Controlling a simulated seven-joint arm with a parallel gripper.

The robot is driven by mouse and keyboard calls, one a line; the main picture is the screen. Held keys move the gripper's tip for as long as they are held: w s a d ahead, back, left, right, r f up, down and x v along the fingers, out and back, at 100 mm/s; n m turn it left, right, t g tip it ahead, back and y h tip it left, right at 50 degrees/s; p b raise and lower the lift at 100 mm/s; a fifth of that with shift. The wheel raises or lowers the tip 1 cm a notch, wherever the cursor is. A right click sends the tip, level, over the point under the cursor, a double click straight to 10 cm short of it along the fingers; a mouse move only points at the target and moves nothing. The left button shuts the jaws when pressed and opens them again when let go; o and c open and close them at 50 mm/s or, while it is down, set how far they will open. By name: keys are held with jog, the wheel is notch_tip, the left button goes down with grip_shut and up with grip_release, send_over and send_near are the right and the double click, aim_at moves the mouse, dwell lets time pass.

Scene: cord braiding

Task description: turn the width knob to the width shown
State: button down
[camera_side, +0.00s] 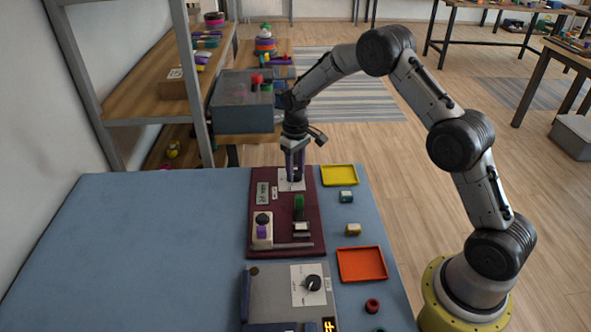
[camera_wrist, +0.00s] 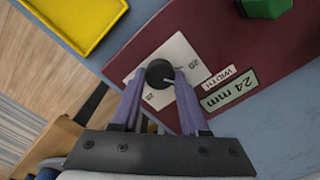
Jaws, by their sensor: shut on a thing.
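The width knob (camera_wrist: 158,72) is a round black knob with a pale pointer line, on a white dial card (camera_wrist: 189,50) with small numbers. My gripper (camera_wrist: 160,78) has its two purple fingers on either side of the knob, shut on it. A plate beside the card reads "24 mm" (camera_wrist: 229,91), next to a "WIDTH" label (camera_wrist: 217,78). In the side view my gripper (camera_side: 292,176) points down at the far end of the dark red board (camera_side: 280,222), and its fingers largely hide the knob.
A yellow tray (camera_side: 339,175) and an orange tray (camera_side: 362,264) lie right of the board, with small blocks between them. A grey box with another black knob (camera_side: 313,283) stands in front. The blue table's left side (camera_side: 150,245) is clear.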

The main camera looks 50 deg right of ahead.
jog(key=m, duration=0.6)
jog(key=shift+r+m, duration=0.1)
jog(key=shift+m, duration=0.2)
dwell(0.4)
jog(key=shift+c, duration=2.1)
grip_release()
notch_tip(320, 180, up, 14)
notch_tip(320, 180, up, 7)
send_over(296, 173)
